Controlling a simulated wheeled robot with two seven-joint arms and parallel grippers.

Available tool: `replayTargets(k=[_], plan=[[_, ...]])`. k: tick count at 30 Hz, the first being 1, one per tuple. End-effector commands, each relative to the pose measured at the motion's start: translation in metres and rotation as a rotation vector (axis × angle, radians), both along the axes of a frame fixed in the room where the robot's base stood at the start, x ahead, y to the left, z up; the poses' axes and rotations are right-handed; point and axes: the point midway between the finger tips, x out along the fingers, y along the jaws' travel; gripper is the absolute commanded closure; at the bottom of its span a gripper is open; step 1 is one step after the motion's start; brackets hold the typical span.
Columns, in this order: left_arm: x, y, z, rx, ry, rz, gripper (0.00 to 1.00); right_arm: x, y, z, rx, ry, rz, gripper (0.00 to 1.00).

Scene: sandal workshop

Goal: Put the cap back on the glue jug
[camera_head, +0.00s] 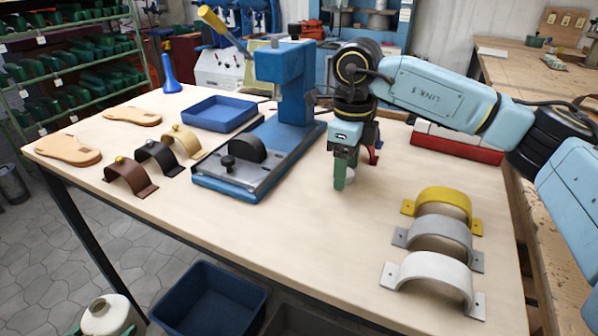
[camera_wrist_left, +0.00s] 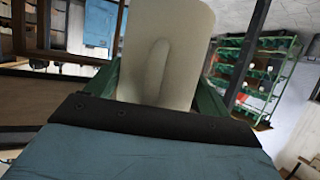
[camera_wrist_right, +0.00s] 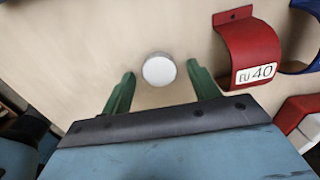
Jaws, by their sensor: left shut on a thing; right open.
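The cream glue jug (camera_head: 106,318) is at the lower left of the head view, in front of the table. My left gripper (camera_head: 104,328) is shut on it, with green fingers on either side. The jug and its moulded handle fill the middle of the left wrist view (camera_wrist_left: 165,55). A round white cap (camera_wrist_right: 159,70) lies on the tabletop in the right wrist view. My right gripper (camera_wrist_right: 160,85) is open and points down over the table, the cap showing between its fingertips. In the head view the right gripper (camera_head: 343,182) mostly hides the cap.
A blue press (camera_head: 285,90) stands left of my right gripper. Yellow, grey and white straps (camera_head: 435,268) stand at the right front. A red strap (camera_wrist_right: 250,45) marked EU 40 is near the cap. A blue bin (camera_head: 210,298) is below the table's front edge.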

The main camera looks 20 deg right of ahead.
Motion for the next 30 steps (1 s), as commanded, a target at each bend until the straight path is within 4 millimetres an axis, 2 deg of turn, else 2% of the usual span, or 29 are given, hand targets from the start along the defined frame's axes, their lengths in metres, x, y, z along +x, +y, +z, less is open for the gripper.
replayTargets(k=[1,11,14,23,30], plan=[[0.001,0.000,0.001,-0.002,-0.003,0.000,0.51,0.000,0.000,0.000,0.000,0.000,0.000,0.42],[0.001,0.000,0.001,-0.002,-0.003,0.000,0.51,0.000,0.000,0.000,0.000,0.000,-0.001,0.85],[0.001,0.000,0.001,-0.002,-0.003,0.000,0.51,0.000,0.000,0.000,0.000,0.000,-0.001,0.90],[0.001,0.000,0.002,-0.002,-0.003,0.000,0.51,0.000,0.000,0.002,0.001,-0.001,-0.001,0.90],[0.001,0.000,0.005,-0.002,-0.003,0.000,0.51,0.001,0.000,0.014,0.001,-0.002,-0.001,0.90]])
